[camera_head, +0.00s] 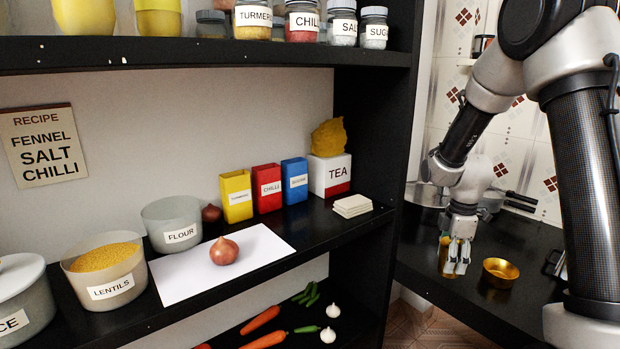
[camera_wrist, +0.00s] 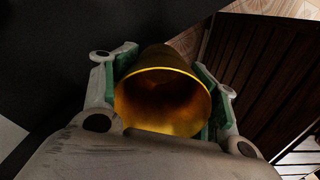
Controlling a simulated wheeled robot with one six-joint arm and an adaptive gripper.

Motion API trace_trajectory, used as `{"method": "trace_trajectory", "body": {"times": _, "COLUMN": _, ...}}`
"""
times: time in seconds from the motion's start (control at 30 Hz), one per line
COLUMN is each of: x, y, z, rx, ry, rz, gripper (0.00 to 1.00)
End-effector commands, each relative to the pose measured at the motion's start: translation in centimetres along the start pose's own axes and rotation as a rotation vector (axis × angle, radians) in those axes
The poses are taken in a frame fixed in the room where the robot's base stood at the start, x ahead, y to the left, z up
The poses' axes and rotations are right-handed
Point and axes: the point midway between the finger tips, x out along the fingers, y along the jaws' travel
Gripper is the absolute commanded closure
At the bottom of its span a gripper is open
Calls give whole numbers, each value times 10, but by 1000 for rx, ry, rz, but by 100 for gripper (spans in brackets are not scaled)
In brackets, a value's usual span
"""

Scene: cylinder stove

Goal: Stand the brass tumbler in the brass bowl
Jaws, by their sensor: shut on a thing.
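The brass tumbler (camera_head: 446,256) is between the fingers of my gripper (camera_head: 455,262), upright as far as the head view shows. In the wrist view I look into the open mouth of the tumbler (camera_wrist: 163,100), with a finger of my gripper (camera_wrist: 165,90) on each side. The gripper is shut on it. The brass bowl (camera_head: 499,273) sits on the black counter just right of the gripper, open side up and apart from the tumbler. I cannot tell whether the tumbler touches the counter. The bowl does not show in the wrist view.
The black counter (camera_head: 445,290) has pans (camera_head: 512,200) behind the gripper. A dark post (camera_head: 372,130) and shelf unit stand to the left. The shelf (camera_head: 300,240) holds labelled boxes, bowls and an onion (camera_head: 224,252). A dark slatted surface (camera_wrist: 262,75) shows at right in the wrist view.

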Motion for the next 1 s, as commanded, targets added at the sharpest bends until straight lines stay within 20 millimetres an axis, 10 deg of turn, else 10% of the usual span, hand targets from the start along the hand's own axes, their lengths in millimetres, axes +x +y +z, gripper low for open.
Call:
{"method": "trace_trajectory", "body": {"times": 0.5, "x": 58, "y": 10, "z": -66, "rx": 1155, "ry": -1, "rz": -1, "gripper": 68}}
{"method": "trace_trajectory", "body": {"times": 1.0, "x": 68, "y": 11, "z": -78, "rx": 1391, "ry": -1, "rz": 0, "gripper": 68}}
